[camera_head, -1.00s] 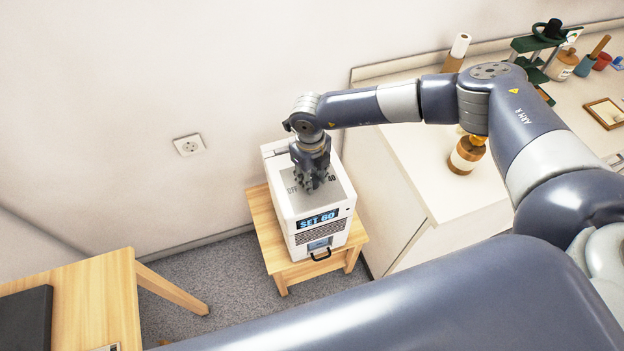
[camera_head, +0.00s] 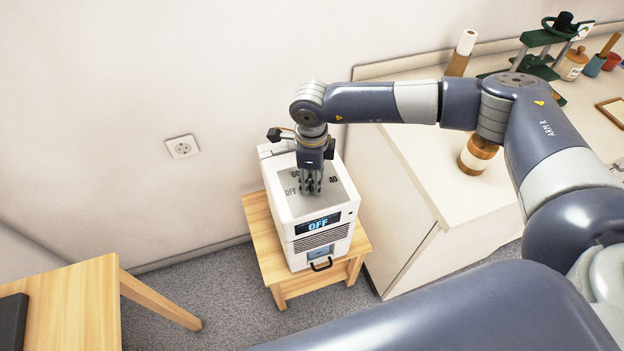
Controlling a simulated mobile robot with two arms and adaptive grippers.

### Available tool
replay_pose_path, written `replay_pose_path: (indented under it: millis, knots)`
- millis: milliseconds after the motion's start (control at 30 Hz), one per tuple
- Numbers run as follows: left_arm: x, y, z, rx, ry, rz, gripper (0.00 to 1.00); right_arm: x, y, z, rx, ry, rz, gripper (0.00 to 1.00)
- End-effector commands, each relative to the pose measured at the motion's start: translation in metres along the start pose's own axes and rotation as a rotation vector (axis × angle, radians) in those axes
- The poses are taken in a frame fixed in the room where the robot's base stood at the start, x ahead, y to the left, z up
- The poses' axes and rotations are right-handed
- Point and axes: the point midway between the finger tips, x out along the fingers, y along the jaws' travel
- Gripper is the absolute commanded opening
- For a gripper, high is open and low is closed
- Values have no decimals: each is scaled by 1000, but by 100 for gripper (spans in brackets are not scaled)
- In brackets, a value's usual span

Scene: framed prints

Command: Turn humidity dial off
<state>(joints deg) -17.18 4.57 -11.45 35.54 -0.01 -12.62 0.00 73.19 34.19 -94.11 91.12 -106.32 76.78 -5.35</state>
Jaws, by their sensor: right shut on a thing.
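The white humidity unit (camera_head: 277,221) stands on a small wooden stool. Its grey top plate (camera_head: 338,203) carries the marks OFF, 60 and 40. Its front display (camera_head: 318,224) reads OFF in blue. My right gripper (camera_head: 311,188) points down onto the top plate and is shut on the dial, which its fingers hide. My left gripper is not in view.
The wooden stool (camera_head: 264,247) stands by a white counter (camera_head: 400,147) on the right. The counter holds a brown-and-white jar (camera_head: 477,155), a paper roll (camera_head: 462,52) and a green stand (camera_head: 540,62). A wooden table (camera_head: 75,305) is at lower left. A wall socket (camera_head: 182,147) is behind.

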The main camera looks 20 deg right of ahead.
Motion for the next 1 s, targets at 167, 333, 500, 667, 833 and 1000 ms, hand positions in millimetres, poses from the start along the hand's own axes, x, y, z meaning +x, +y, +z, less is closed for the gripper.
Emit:
replay_pose_path:
  millis: [167, 333, 500, 667, 833, 1000]
  knots:
    - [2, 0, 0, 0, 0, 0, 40, 0, 0, 1, -18, -3, -1, 6]
    - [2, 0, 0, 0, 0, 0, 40, -1, 0, 1, -19, -3, -1, 6]
    - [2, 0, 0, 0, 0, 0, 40, -1, 0, 1, -19, -3, -1, 6]
    - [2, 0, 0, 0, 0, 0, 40, -1, 0, 1, -18, -3, -1, 51]
    - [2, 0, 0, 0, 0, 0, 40, 0, 0, 0, -18, -2, 0, 51]
    - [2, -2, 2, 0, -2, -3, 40, -5, 0, 1, -18, -2, -1, 51]
